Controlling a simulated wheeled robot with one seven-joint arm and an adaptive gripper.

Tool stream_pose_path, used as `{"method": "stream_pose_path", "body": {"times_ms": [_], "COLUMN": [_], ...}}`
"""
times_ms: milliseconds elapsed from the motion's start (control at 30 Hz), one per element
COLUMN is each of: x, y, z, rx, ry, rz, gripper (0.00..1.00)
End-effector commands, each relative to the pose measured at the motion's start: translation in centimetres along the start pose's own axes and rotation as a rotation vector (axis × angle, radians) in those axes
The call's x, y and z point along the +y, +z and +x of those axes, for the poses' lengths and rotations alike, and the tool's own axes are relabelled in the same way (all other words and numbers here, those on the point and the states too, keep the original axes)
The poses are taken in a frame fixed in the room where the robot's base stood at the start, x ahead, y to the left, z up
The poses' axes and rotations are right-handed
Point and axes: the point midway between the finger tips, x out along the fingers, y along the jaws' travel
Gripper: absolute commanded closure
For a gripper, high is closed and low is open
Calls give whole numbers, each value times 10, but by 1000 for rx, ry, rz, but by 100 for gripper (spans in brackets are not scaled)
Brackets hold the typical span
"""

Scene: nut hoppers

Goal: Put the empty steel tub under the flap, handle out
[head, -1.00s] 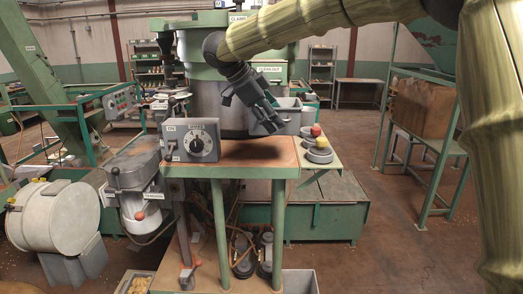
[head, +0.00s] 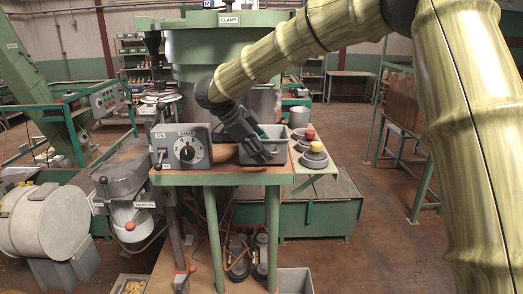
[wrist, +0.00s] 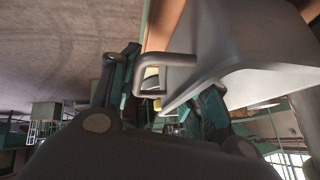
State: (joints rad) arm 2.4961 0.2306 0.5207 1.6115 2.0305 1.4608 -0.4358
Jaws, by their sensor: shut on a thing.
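The grey steel tub (head: 268,158) hangs at my gripper (head: 262,155), over or on the right part of the small bench top; I cannot tell whether it touches. Its visible inside looks empty. In the wrist view the tub (wrist: 255,45) fills the upper right, and its bent handle (wrist: 165,60) sticks out between the fingers of my gripper (wrist: 165,100). My gripper is shut on the tub's handle.
A grey control box (head: 182,148) with a dial stands on the bench top (head: 225,178), left of the tub. A side shelf (head: 316,168) with red and yellow buttons (head: 314,146) lies close on the right. A green low box (head: 320,212) stands behind the bench. Open floor lies right.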

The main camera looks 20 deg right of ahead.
Motion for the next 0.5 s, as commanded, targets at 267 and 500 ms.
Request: {"method": "stream_pose_path", "body": {"times_ms": [267,500], "x": [4,4], "y": [6,6], "z": [10,10], "rx": [0,0], "ry": [-1,0], "rz": [1,1], "gripper": [88,32]}}
